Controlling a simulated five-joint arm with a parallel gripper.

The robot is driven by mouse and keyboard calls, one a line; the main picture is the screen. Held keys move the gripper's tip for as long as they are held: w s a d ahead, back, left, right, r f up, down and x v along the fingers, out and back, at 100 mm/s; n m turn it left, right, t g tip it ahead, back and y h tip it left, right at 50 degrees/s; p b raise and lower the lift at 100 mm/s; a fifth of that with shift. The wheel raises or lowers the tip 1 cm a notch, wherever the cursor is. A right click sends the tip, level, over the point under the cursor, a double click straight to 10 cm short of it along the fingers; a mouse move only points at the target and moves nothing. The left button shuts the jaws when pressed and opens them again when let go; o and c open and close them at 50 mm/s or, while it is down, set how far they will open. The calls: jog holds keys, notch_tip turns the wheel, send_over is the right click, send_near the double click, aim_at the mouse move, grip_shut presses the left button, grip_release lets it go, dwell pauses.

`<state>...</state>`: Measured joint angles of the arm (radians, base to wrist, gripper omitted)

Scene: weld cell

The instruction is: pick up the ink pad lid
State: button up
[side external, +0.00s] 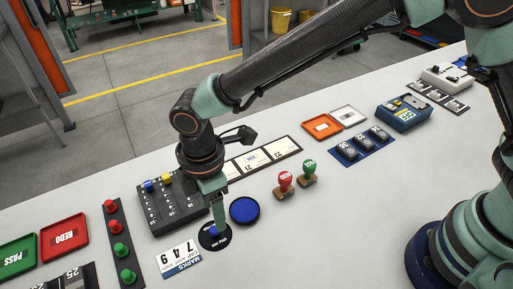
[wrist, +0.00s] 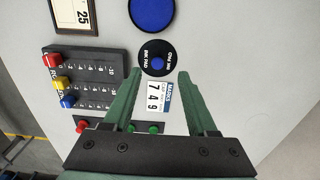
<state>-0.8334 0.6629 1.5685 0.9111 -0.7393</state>
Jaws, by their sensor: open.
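The ink pad lid (wrist: 146,55) is a round black disc with white lettering and a small blue knob (wrist: 158,62). It lies flat on the white table, and it also shows in the side view (side external: 207,243). The round blue ink pad (side external: 243,210) lies beside it, uncovered; it is at the top edge of the wrist view (wrist: 152,15). My gripper (wrist: 159,77) is open and empty, pointing down at the lid. In the wrist view the knob sits just beyond the gap between the fingertips. In the side view a finger partly covers the lid; whether it touches is unclear.
A white card reading 749 (side external: 179,258) lies close by the lid. A dark slider panel (side external: 160,210) and a strip of red and green buttons (side external: 119,245) are to the left. Red and green stamps (side external: 285,183) stand to the right. The front table is clear.

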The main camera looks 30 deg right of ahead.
aim_at(214, 232)
jog(key=shift+w+a+f, duration=0.1)
jog(key=shift+f, duration=1.5)
jog(key=shift+w+f, duration=0.1)
jog(key=shift+f, duration=1.45)
grip_shut()
